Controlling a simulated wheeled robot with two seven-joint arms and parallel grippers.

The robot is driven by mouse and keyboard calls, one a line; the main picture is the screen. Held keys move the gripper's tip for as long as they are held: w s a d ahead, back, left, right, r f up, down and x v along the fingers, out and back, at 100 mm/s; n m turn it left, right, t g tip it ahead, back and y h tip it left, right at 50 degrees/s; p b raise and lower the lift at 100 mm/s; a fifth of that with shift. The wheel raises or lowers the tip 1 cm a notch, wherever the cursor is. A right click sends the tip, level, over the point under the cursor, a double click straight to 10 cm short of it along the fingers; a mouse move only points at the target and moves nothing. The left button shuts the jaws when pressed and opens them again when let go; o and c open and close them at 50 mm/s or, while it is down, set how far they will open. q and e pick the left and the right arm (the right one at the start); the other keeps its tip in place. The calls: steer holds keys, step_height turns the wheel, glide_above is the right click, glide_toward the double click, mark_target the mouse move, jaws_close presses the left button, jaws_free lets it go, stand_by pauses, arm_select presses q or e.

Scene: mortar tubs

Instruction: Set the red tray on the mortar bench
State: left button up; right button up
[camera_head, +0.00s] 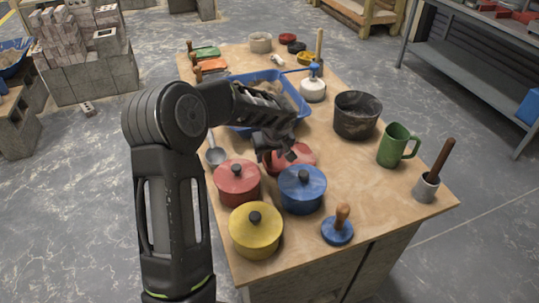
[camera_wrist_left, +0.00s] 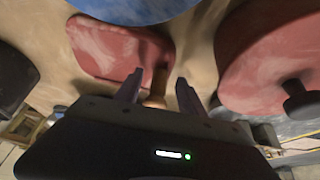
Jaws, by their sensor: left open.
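The flat red tray (camera_head: 303,156) lies on the wooden-topped table (camera_head: 385,215), behind the blue pot and partly hidden by my left gripper in the head view. In the left wrist view the red tray (camera_wrist_left: 112,48) has rounded corners and pale smears. A short wooden handle-like piece (camera_wrist_left: 157,84) shows at its near edge, between my fingertips. My left gripper (camera_head: 284,154) is low over the tray. It is open in the left wrist view (camera_wrist_left: 158,90), a finger on each side of the wooden piece; contact cannot be told. My right gripper is out of view.
A red pot (camera_head: 237,185), a blue pot (camera_head: 302,190) and a yellow pot (camera_head: 256,232) stand close by. A blue tub (camera_head: 300,97), black bucket (camera_head: 356,115) and green mug (camera_head: 395,147) are farther off. Bare tabletop lies right of the blue pot.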

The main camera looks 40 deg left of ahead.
arm_select(q)
steer(key=b+v, duration=0.1)
steer(key=v, duration=1)
steer(key=shift+r, duration=0.35)
steer(key=shift+s+d+f, duration=0.1)
steer(key=shift+d, duration=0.05)
